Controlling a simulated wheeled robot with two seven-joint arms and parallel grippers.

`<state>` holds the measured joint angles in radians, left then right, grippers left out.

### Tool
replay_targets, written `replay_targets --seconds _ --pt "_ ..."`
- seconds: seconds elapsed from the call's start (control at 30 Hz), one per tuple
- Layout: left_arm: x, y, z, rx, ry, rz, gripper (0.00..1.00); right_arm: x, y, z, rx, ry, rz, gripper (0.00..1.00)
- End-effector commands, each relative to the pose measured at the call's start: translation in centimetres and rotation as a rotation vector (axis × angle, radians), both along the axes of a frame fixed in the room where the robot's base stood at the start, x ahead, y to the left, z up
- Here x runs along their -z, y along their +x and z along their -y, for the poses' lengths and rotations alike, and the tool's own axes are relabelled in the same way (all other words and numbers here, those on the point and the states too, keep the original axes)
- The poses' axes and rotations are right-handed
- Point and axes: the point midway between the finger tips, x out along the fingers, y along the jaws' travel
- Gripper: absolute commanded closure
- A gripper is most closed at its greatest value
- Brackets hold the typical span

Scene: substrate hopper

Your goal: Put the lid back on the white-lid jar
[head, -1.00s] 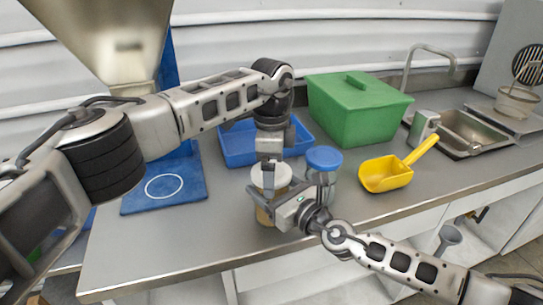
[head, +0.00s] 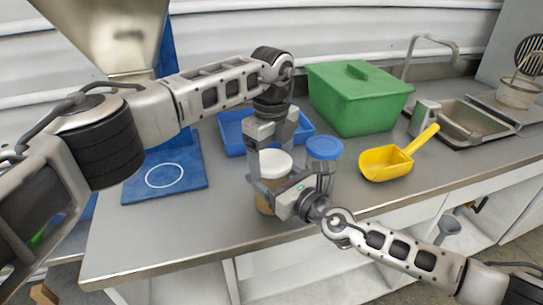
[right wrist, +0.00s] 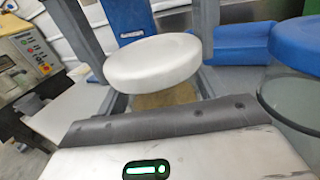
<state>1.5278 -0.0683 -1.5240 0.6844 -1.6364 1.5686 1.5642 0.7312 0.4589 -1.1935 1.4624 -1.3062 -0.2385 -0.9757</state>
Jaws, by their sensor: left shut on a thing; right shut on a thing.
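The white-lid jar (head: 264,207), filled with something tan, stands near the counter's front edge. My right gripper (head: 272,194) is shut around its body from the right. The white lid (head: 275,162) is at the jar's mouth; it also shows in the right wrist view (right wrist: 153,60), above the tan jar (right wrist: 165,97). My left gripper (head: 272,150) comes down from above and is shut on the lid, a jaw on each side.
A blue-lid jar (head: 324,149) stands close on the right. A yellow scoop (head: 386,164), green bin (head: 355,100) and sink (head: 470,124) lie farther right. A blue tray (head: 233,134) is behind, a blue board (head: 190,178) to the left. Counter left of the jar is clear.

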Motion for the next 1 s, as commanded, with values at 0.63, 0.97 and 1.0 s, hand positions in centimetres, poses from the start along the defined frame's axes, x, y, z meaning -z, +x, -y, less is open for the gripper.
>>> replay_targets --seconds 0.63,0.97,1.0 --pt "0.04 -0.05 0.06 1.298 0.0 -0.001 0.51 0.05 0.0 0.0 0.0 0.0 -0.001 0.94" --pt "0.04 -0.05 0.09 1.306 0.0 0.0 0.13 0.05 0.01 0.01 0.0 0.0 -0.001 0.94" --pt "0.04 -0.05 0.09 1.306 0.0 0.0 0.02 0.05 0.01 0.01 0.0 0.0 -0.001 0.94"
